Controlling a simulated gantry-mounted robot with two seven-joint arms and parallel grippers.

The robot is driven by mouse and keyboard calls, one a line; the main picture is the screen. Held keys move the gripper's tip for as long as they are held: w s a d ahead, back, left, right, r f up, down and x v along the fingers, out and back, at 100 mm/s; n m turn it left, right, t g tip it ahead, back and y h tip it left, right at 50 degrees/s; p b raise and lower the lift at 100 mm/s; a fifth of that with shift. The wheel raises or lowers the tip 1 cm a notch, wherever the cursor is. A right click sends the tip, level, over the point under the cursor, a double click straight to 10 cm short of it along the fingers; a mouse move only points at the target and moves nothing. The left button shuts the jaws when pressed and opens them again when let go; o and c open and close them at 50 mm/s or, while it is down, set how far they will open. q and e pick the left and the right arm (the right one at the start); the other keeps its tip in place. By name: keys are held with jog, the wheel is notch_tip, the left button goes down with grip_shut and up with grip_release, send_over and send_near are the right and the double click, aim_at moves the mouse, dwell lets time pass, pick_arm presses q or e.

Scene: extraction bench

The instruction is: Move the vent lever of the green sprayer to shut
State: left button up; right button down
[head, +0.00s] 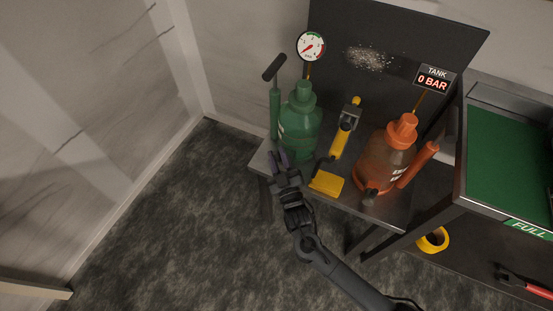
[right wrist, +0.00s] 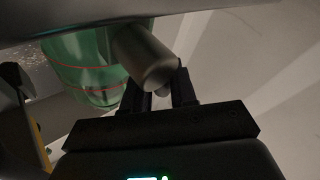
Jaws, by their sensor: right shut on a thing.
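The green sprayer (head: 299,127) stands upright at the left end of the bench, with a dark T-shaped pump handle (head: 274,67) beside it. My right gripper (head: 281,161) is at the low front of this sprayer. In the right wrist view the green tank (right wrist: 92,65) with red lines is behind a grey cylindrical fitting (right wrist: 143,57). The right fingers (right wrist: 163,92) are shut on a small grey part below that fitting, which looks like the vent lever. Most of the lever is hidden by the fitting and fingers. My left gripper is not in view.
A round gauge (head: 311,46) is above the green sprayer. An orange sprayer (head: 386,158) stands to the right under a "TANK 0 BAR" display (head: 434,79). A yellow-handled tool (head: 344,130) and yellow block (head: 327,183) lie between. Floor left of the bench is clear.

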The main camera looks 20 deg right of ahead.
jog(key=m+b, duration=0.1)
jog(key=m+t+h, duration=0.1)
jog(key=m+h+b, duration=0.1)
jog(key=shift+s+d+m+t+b, duration=0.3)
jog(key=shift+s+d+t, duration=0.05)
jog(key=shift+t, duration=0.05)
jog(key=shift+s+d+r+m+t+h+b, duration=0.1)
jog(key=shift+s+d+m+t+h+b, duration=0.1)
jog(key=shift+m+h+b, duration=0.45)
jog(key=shift+s+d+r+m+t+h+b, duration=0.1)
jog(key=shift+m+t+h+b, duration=0.15)
jog(key=shift+m+h, duration=0.45)
jog(key=shift+m, duration=0.25)
jog(key=shift+r, duration=0.1)
jog(key=c, duration=1)
grip_release()
